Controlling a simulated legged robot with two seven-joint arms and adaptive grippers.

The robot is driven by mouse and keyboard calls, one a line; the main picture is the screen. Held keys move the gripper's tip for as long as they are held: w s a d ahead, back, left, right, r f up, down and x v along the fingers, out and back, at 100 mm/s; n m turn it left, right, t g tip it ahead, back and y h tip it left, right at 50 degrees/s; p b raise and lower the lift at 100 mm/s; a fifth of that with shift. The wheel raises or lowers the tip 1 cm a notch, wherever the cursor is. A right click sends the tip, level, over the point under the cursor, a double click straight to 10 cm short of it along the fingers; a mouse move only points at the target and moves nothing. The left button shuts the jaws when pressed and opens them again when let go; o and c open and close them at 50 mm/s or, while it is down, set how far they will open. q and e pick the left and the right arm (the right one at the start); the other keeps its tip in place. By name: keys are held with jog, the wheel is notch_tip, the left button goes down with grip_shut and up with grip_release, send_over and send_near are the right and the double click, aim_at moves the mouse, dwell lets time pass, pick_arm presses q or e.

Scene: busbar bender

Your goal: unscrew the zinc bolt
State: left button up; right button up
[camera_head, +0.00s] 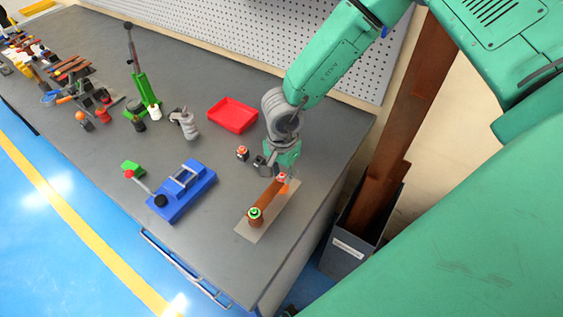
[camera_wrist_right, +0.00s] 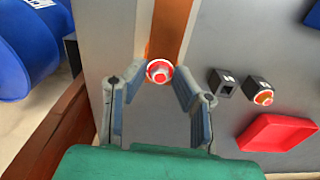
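A red-topped bolt head (camera_head: 282,178) sits at the far end of a copper bar (camera_head: 270,192) on a pale metal plate (camera_head: 263,228). A green-topped bolt head (camera_head: 255,213) sits at the bar's near end. I cannot tell by colour which one is zinc. My right gripper (camera_head: 284,174) is over the red-topped end. In the right wrist view the gripper (camera_wrist_right: 158,80) is open, and the red-topped bolt (camera_wrist_right: 159,71) shows between and just past its fingertips, with no clear contact. My left gripper is not in view.
Two small dark blocks (camera_head: 242,153) (camera_head: 261,163) stand left of my right gripper. A red tray (camera_head: 232,115), a blue device with a lever (camera_head: 183,190) and a green press (camera_head: 143,90) stand farther left. A grey bin (camera_head: 345,250) stands off the bench's right edge.

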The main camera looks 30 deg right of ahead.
jog(key=shift+m, duration=0.6)
grip_shut()
